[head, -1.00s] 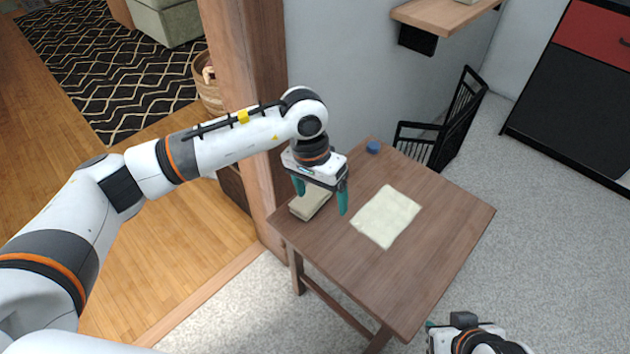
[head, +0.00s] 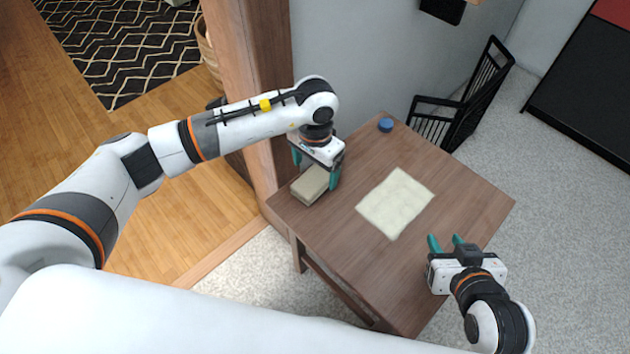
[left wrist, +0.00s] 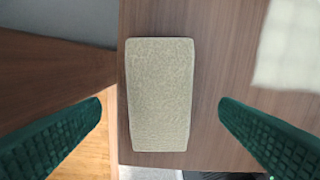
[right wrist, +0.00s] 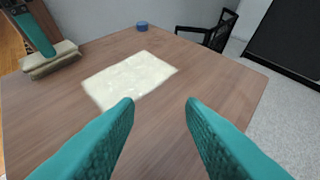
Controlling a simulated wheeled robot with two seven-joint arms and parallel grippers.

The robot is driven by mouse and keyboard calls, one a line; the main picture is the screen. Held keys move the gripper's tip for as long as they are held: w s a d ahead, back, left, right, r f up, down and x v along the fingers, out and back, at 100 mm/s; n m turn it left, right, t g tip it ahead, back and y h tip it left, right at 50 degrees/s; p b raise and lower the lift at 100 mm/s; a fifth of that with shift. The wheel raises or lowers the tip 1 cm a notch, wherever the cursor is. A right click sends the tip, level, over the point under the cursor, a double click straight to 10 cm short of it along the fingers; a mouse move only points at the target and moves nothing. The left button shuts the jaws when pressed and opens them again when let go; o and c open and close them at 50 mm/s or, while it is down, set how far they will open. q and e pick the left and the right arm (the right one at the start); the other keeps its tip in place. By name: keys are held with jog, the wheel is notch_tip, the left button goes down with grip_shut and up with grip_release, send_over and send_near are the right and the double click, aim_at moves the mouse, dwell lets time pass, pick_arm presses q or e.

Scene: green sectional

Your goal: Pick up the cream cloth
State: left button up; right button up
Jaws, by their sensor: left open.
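A flat cream cloth (head: 396,203) lies spread on the wooden table; it also shows in the right wrist view (right wrist: 130,78) and at the upper right of the left wrist view (left wrist: 291,45). A thick beige block-like item (head: 310,186) lies near the table's left edge; it also shows in the left wrist view (left wrist: 160,95). My left gripper (head: 316,170) is open above this block, its fingers on either side and apart from it. My right gripper (head: 445,240) is open and empty over the table's right front part, to the right of the cream cloth.
The wooden table (head: 460,195) is mostly bare around the cloth. A small blue round object (head: 385,125) sits at its back corner. A black chair (head: 470,105) stands behind it. A wooden post (head: 250,90) and a wall rise close behind my left arm.

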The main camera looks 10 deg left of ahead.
aim_at(315, 178)
pick_arm(q)
notch_tip(315, 178, down, 2)
jog(key=shift+f, duration=0.4)
jog(key=c, duration=1.1)
pick_arm(e)
jog(key=shift+w+a+r+t+y, duration=0.15)
jog(key=shift+w+a+r+t, duration=0.05)
jog(key=shift+w+r+t, duration=0.25)
jog(key=shift+w+a+r+t+y, duration=0.15)
jog(key=shift+w+a+r+t, duration=0.05)
jog(key=shift+w+r+t, duration=0.25)
